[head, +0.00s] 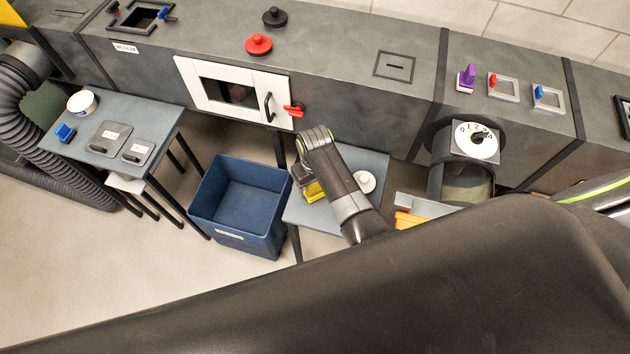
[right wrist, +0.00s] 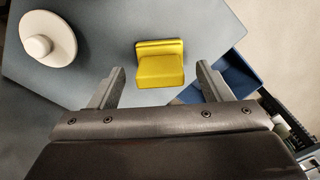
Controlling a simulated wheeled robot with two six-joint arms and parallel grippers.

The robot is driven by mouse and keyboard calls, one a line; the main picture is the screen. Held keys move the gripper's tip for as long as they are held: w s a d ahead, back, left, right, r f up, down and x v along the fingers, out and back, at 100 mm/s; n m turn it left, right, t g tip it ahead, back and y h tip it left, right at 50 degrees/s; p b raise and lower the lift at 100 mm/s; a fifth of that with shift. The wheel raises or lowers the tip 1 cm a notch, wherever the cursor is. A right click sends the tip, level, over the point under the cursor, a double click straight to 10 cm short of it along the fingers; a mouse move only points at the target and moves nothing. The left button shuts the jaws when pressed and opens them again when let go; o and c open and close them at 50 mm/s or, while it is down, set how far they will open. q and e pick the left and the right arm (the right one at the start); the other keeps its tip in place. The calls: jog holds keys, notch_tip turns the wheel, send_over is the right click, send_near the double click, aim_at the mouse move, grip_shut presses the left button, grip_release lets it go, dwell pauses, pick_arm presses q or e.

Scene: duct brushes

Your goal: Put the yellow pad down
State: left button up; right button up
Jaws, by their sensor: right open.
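The yellow pad (right wrist: 160,68) lies on the small grey table (right wrist: 110,30), seen in the right wrist view between and just beyond my open fingertips. In the head view the yellow pad (head: 313,191) shows in part beside my right gripper (head: 303,180), whose arm hides some of it. My right gripper (right wrist: 160,80) is open and empty, with a gap on both sides of the pad. My left gripper is not in view.
A white round knobbed piece (head: 365,181) sits on the same table, right of my arm. A blue bin (head: 240,205) stands left of the table. A duct with a white door (head: 215,85) and red handle runs behind. Another table (head: 150,110) stands at left.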

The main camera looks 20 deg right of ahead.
notch_tip(320, 180, up, 9)
jog(key=p, duration=0.8)
jog(key=shift+r+p, duration=0.15)
jog(key=shift+p, duration=0.2)
jog(key=shift+r, duration=0.45)
